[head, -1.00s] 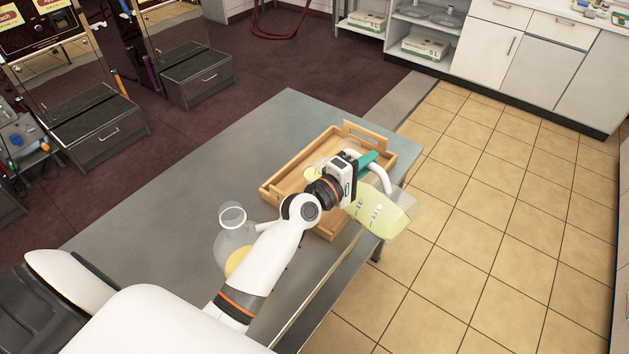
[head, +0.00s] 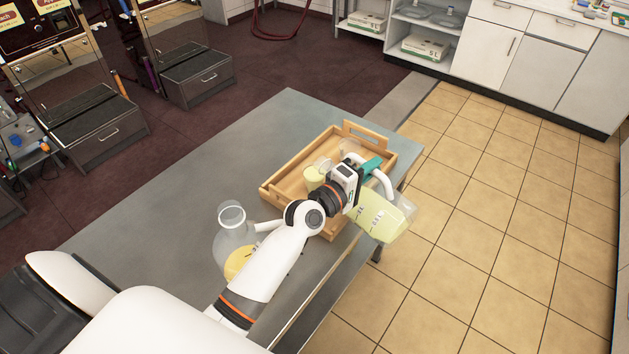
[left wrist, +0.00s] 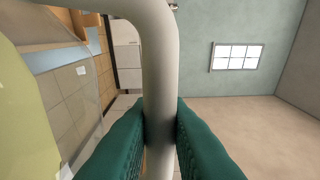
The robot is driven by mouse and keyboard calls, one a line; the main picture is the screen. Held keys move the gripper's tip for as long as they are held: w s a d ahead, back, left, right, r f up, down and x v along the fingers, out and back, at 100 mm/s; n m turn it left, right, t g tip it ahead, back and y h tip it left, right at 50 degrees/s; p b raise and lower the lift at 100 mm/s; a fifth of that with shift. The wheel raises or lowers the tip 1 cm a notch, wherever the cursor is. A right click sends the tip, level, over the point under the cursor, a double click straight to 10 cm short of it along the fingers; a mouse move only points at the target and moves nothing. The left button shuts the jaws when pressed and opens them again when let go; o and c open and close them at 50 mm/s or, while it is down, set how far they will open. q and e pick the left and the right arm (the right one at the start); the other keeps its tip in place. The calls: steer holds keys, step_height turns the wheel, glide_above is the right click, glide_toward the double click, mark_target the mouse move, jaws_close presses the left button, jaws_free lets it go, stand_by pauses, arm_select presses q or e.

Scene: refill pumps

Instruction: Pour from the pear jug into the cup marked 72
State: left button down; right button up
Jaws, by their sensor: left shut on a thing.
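My left gripper (head: 369,168) is shut on the white handle of a clear jug (head: 385,215) holding pale yellow-green liquid. The jug is tilted and hangs over the near right edge of the tray and table. In the left wrist view the teal fingers (left wrist: 161,135) clamp the handle (left wrist: 160,60), with the jug's liquid at the left. A cup with pale yellow liquid (head: 314,177) stands in the wooden tray (head: 285,183), left of my gripper. Another clear cup (head: 349,146) is partly hidden behind the gripper. No cup number is readable. My right gripper is not in view.
A clear round flask-like jug with yellow-orange liquid (head: 232,250) stands on the grey table (head: 190,190), beside my left forearm. The table is clear to the left of the tray. Tiled floor lies to the right.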

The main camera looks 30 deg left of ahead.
mark_target(389, 190)
arm_select(q)
steer(key=shift+d, duration=0.1)
steer(key=shift+s+d+f+m, duration=0.2)
steer(key=shift+d+f+m, duration=0.05)
steer(key=shift+d+m, duration=0.35)
steer(key=shift+s+d+f+m, duration=0.2)
steer(key=shift+d+f+m, duration=0.05)
steer(key=shift+d+m, duration=0.35)
steer(key=shift+s+d+f+m, duration=0.2)
steer(key=shift+d+f+m, duration=0.05)
steer(key=shift+d+m, duration=0.3)
steer(key=d+m, duration=0.1)
steer(key=m, duration=0.1)
steer(key=d+m+p, duration=0.1)
steer(key=shift+s+f+m, duration=0.1)
steer(key=shift+s+m, duration=0.25)
steer(key=d+m+p, duration=0.1)
steer(key=m, duration=0.1)
steer(key=d+m, duration=0.1)
steer(key=m, duration=0.1)
steer(key=shift+s+d+f+p, duration=0.15)
steer(key=shift+s+f+p, duration=0.05)
steer(key=shift+s+p, duration=0.2)
steer(key=shift+s+d+f+m, duration=0.2)
steer(key=shift+d+m, duration=0.35)
steer(key=shift+m, duration=0.45)
